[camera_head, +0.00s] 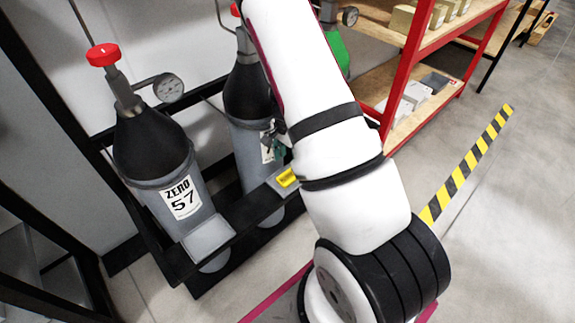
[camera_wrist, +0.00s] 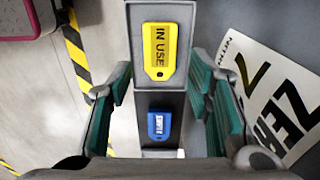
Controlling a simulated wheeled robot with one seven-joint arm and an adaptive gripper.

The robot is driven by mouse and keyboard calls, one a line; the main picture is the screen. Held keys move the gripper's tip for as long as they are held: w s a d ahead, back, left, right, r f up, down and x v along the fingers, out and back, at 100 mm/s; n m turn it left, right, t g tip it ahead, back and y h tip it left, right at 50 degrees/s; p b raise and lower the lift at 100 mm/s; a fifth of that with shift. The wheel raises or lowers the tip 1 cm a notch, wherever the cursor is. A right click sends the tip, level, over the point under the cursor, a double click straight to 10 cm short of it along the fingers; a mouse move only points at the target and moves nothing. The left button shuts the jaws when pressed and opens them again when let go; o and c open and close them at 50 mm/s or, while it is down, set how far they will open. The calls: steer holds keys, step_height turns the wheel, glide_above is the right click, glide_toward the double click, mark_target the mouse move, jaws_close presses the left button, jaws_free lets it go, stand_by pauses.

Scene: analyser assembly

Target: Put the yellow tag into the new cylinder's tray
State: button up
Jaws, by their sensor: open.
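The yellow tag (camera_head: 287,178), marked IN USE, lies on the small grey tray (camera_head: 274,190) in front of the middle cylinder (camera_head: 250,150). In the wrist view the yellow tag (camera_wrist: 160,52) lies flat on its grey tray (camera_wrist: 139,12), ahead of my fingertips. My gripper (camera_wrist: 162,98) is open and empty, its green-padded fingers to either side. In the head view my gripper (camera_head: 272,144) hangs by the middle cylinder's label, above the tray. The left cylinder (camera_head: 152,150), labelled ZERO 57, has an empty-looking grey tray (camera_head: 208,238). I cannot tell which cylinder is new.
A blue tag (camera_wrist: 159,125) lies between my fingers' sides in the wrist view, its text unreadable. A label (camera_wrist: 280,95) reading ZERO is close to my right finger. A black rack (camera_head: 250,212) holds the cylinders. A red shelf (camera_head: 400,85) stands right.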

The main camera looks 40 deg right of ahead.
steer(key=s+a+r+n+y, duration=0.1)
steer(key=s+a+r+n, duration=0.15)
steer(key=a+r, duration=0.5)
steer(key=s+a+r+n+y, duration=0.1)
steer(key=s+a+r+n, duration=0.2)
steer(key=r, duration=0.7)
steer(key=s+a+r+n+y, duration=0.1)
steer(key=a+r+n, duration=0.2)
steer(key=a+r, duration=0.45)
steer(key=s+a+r+n+h, duration=0.1)
steer(key=s+r+n, duration=0.3)
steer(key=s, duration=0.7)
steer(key=s+a+r+n+h, duration=0.1)
steer(key=s+r+n, duration=0.4)
steer(key=s, duration=0.6)
steer(key=shift+s+a+r+t+h+p, duration=0.15)
steer(key=shift+s+r+t+h+p, duration=0.25)
steer(key=shift+r+h, duration=0.3)
steer(key=shift+w, duration=0.15)
step_height(320, 180, up, 23)
steer(key=t+p, duration=0.3)
steer(key=p, duration=1.8)
